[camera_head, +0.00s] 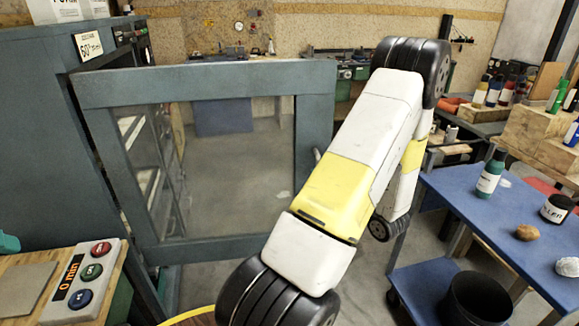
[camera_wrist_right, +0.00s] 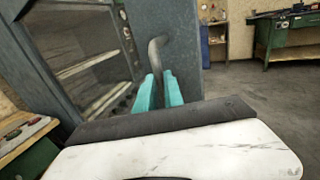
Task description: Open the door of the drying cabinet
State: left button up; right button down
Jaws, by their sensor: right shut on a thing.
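The drying cabinet (camera_head: 35,130) is a blue-grey box at the left. Its door (camera_head: 315,110), a grey frame around a glass pane, stands swung out from the cabinet, with floor visible through the glass. The door also shows in the right wrist view (camera_wrist_right: 188,40). A curved grey handle (camera_wrist_right: 156,52) is on the door frame. My right gripper (camera_wrist_right: 165,90), with teal fingers, is shut on this handle. In the head view my right arm hides the gripper and most of the handle. A teal fingertip of my left gripper (camera_head: 8,242) shows at the left edge; its jaws are cut off.
A button box (camera_head: 82,283) with a display sits on a wooden bench at the lower left. A blue table (camera_head: 465,195) with bottles and stones stands at the right, above a black bucket (camera_head: 477,300). Open floor (camera_wrist_right: 245,85) lies beyond the door.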

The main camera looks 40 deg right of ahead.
jog(key=shift+w+a+y, duration=0.3)
jog(key=shift+w+a, duration=0.05)
jog(key=shift+a, duration=0.35)
jog(key=c, duration=1.5)
grip_release()
jog(key=shift+w+a, duration=0.1)
jog(key=shift+w, duration=0.05)
jog(key=shift+o, duration=0.2)
jog(key=shift+s+d, duration=0.2)
jog(key=shift+d, duration=0.05)
jog(key=s, duration=0.7)
jog(key=shift+s+a, duration=0.2)
jog(key=shift+s, duration=0.15)
